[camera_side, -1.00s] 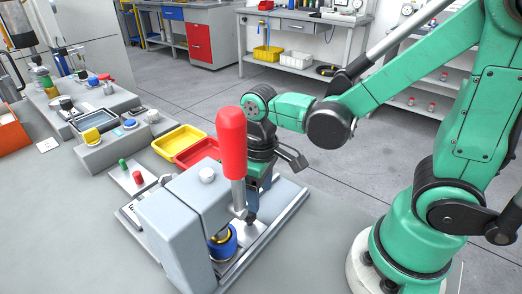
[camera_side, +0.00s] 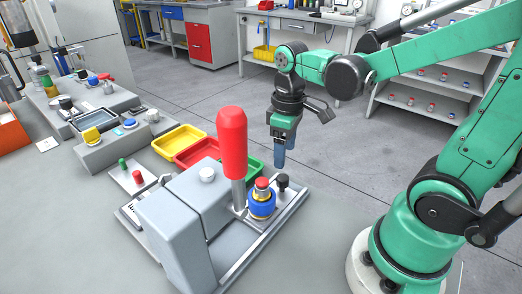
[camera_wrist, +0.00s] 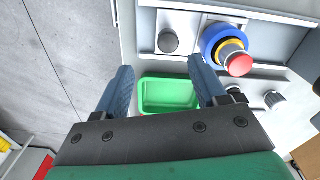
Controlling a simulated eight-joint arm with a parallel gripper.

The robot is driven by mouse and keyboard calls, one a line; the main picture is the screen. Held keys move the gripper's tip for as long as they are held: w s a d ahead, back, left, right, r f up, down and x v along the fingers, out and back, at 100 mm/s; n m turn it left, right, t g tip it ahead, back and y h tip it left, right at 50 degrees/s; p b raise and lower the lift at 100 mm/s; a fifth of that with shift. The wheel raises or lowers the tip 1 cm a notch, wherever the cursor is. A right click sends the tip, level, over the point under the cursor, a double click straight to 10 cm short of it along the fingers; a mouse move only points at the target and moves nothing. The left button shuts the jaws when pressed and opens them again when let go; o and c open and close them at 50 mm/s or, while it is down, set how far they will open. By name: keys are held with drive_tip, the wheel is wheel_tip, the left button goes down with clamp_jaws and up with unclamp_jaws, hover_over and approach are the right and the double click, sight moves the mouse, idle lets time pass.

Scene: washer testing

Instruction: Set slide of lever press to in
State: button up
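The lever press (camera_side: 178,232) is a grey block with a tall red lever handle (camera_side: 232,140), upright on a grey base. Its slide (camera_side: 284,204) carries a blue holder (camera_side: 262,207) with a yellow ring and a red-topped part (camera_side: 262,184), standing clear of the press body. A black knob (camera_side: 283,182) is at the slide's far end; it also shows in the wrist view (camera_wrist: 168,42). My gripper (camera_side: 280,163) hangs above and beyond the knob, apart from it. In the wrist view its blue fingers (camera_wrist: 160,65) are spread and empty.
Yellow (camera_side: 180,139), red (camera_side: 197,152) and green (camera_side: 253,167) trays stand behind the press; the green one also shows between my fingers in the wrist view (camera_wrist: 168,95). A small plate with green and red buttons (camera_side: 137,178) is left of the press.

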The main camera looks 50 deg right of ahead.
wheel_tip(320, 180, up, 9)
drive_tip(key=d, duration=0.1)
drive_tip(key=shift+s+d+f, duration=0.15)
drive_tip(key=shift+d+f, duration=0.05)
drive_tip(key=shift+f, duration=0.1)
approach(283, 177)
wheel_tip(283, 177, down, 5)
drive_tip(key=shift+f, duration=2.75)
clamp_jaws()
